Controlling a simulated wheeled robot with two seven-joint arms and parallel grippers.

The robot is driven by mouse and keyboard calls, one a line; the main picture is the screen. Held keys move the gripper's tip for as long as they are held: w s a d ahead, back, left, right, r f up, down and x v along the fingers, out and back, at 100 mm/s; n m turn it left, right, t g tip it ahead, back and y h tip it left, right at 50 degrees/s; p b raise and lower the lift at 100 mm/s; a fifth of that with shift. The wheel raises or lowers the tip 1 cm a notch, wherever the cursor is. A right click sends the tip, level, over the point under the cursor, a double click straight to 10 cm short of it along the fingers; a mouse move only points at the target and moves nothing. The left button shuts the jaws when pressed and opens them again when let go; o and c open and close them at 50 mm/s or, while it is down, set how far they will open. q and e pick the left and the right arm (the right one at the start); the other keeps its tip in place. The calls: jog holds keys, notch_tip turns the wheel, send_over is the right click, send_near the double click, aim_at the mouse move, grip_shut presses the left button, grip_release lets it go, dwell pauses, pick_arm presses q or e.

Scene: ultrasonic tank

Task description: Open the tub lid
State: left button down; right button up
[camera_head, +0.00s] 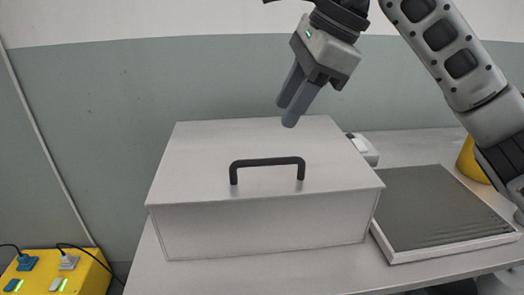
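The tub (265,228) is a light grey box standing on the table. Its flat lid (215,155) lies shut on top. A black bar handle (267,162) stands up from the lid near its front edge. My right gripper (289,108) is above the rear part of the lid, behind and above the handle, pointing down and slightly left. Its two grey fingers appear close together, and I cannot tell whether there is a gap between them. Nothing shows between them. My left gripper is not in view.
A dark grey panel with a pale rim (445,247) lies right of the tub. A small white device (364,150) sits behind the tub's right side. A yellow object (472,162) stands at far right. A yellow socket box (85,275) with plugs is at lower left. A wall closes the back.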

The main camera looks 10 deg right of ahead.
aim_at(257, 160)
jog(key=x, duration=1)
jog(key=shift+a+f, duration=0.2)
grip_shut()
